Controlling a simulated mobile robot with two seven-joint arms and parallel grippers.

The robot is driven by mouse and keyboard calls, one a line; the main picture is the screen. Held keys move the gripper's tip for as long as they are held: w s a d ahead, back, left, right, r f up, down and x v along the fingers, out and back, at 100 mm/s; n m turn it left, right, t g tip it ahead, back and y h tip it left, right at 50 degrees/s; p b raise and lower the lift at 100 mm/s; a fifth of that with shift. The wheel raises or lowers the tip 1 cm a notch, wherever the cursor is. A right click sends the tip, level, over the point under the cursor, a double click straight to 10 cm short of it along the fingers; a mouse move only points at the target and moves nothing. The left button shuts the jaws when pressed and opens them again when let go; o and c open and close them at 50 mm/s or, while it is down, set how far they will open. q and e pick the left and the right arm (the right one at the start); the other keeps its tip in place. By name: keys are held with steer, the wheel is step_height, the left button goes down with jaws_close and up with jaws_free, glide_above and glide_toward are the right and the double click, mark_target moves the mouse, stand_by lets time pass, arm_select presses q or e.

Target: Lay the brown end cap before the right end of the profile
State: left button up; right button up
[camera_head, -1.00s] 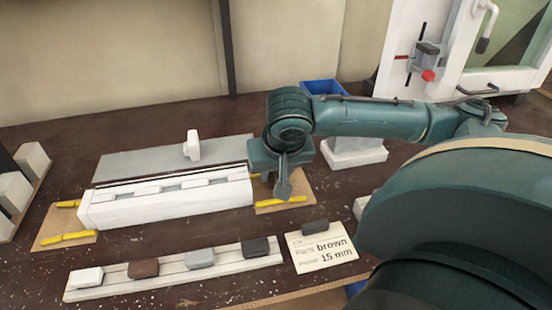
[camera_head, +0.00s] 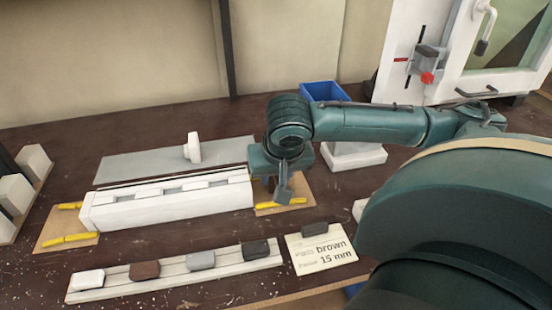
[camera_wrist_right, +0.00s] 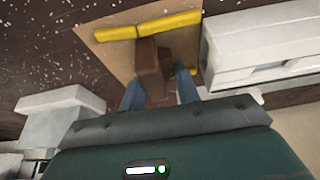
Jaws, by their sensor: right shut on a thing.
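The brown end cap (camera_wrist_right: 150,68) is between the blue fingers of my right gripper (camera_wrist_right: 158,92) in the right wrist view. That gripper is shut on it, over the tan board beside the profile's end. I cannot tell whether the cap touches the board. The profile also shows at the upper right of the wrist view (camera_wrist_right: 265,38). My left gripper is not in view.
Yellow strips (camera_head: 281,203) lie on the tan board (camera_head: 300,188). In front, a white rail (camera_head: 115,284) carries several caps, one of them brown (camera_head: 144,269). A blue bin (camera_head: 325,91) stands behind my arm.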

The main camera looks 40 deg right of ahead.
steer(key=o, duration=1)
steer(key=shift+o, duration=0.2)
